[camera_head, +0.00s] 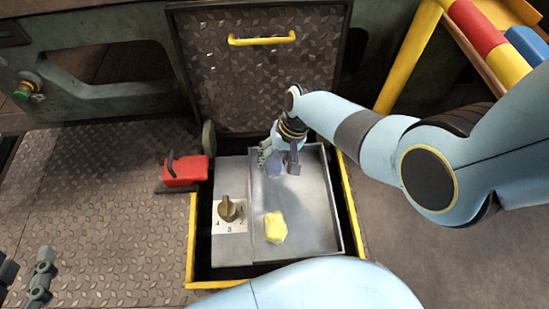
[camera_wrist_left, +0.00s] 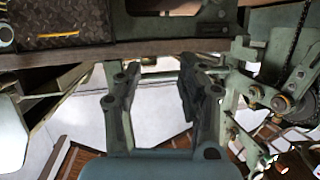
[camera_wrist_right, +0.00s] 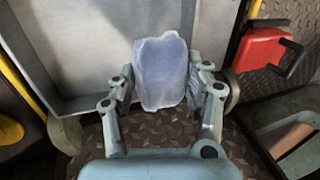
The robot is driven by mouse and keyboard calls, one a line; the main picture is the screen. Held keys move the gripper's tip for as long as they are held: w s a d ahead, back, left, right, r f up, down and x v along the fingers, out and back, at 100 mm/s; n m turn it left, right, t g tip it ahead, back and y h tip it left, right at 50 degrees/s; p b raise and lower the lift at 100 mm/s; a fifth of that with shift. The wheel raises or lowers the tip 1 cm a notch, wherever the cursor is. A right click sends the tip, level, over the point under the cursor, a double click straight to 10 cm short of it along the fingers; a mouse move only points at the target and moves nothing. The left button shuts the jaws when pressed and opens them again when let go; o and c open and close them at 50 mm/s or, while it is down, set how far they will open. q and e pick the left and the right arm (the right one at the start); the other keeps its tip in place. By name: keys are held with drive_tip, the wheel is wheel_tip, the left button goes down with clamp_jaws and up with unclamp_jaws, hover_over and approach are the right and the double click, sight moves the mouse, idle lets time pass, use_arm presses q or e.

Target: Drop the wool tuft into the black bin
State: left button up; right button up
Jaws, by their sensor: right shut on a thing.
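A pale blue-violet soft lump (camera_wrist_right: 160,72), which looks like the wool tuft, is between the fingers of my right gripper (camera_wrist_right: 160,90). It also shows in the head view (camera_head: 276,167), partly behind the right gripper (camera_head: 272,158), over the upper part of a metal tray. The right gripper is shut on it. I cannot tell whether the lump touches the tray. My left gripper (camera_wrist_left: 153,95) is open and empty; it shows at the lower left of the head view (camera_head: 40,278). I cannot make out a black bin in any view.
A yellow lump (camera_head: 275,228) lies in the metal tray (camera_head: 310,225), inside a yellow-edged floor opening. A numbered dial (camera_head: 228,209) is beside the tray. A red object with a black handle (camera_head: 185,172) sits left. The raised hatch lid (camera_head: 262,75) stands behind.

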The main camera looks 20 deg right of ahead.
drive_tip(key=shift+w+r+p, duration=0.1)
drive_tip(key=shift+r+p, duration=0.35)
drive_tip(key=shift+r, duration=0.3)
drive_tip(key=shift+r+p, duration=0.35)
drive_tip(key=shift+r, duration=0.15)
use_arm(q)
drive_tip(key=shift+s+a+f+g+y, duration=0.15)
drive_tip(key=shift+s+a+f+g, duration=0.05)
drive_tip(key=shift+s+f+g, duration=0.75)
drive_tip(key=shift+s+a+f+g+y, duration=0.2)
drive_tip(key=shift+s+f+g, duration=0.55)
drive_tip(key=shift+f+g, duration=0.4)
use_arm(e)
drive_tip(key=shift+r, duration=0.2)
